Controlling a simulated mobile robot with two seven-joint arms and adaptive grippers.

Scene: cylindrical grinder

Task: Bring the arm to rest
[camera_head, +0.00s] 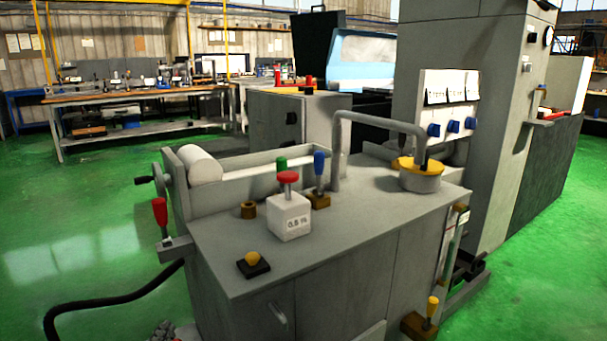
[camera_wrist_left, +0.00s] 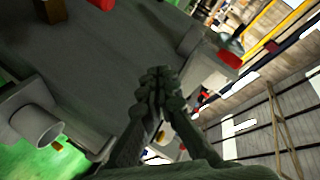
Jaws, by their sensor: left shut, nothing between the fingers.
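My left gripper (camera_head: 165,331) shows only as a small grey piece at the bottom edge of the head view, low in front of the grinder's left corner. In the left wrist view its fingers (camera_wrist_left: 158,85) are closed together with nothing between them. The rest of the left arm is out of the head view. My right gripper is in neither view. The grey cylindrical grinder (camera_head: 330,240) stands in front of me. I cannot tell how far the left gripper is from its front panel.
The grinder top carries a white box with a red button (camera_head: 289,215), a blue-handled lever (camera_head: 319,170) and a yellow button (camera_head: 252,260). A red-handled lever (camera_head: 160,215) and a black hose (camera_head: 110,300) are at its left. Green floor (camera_head: 70,230) is open at left.

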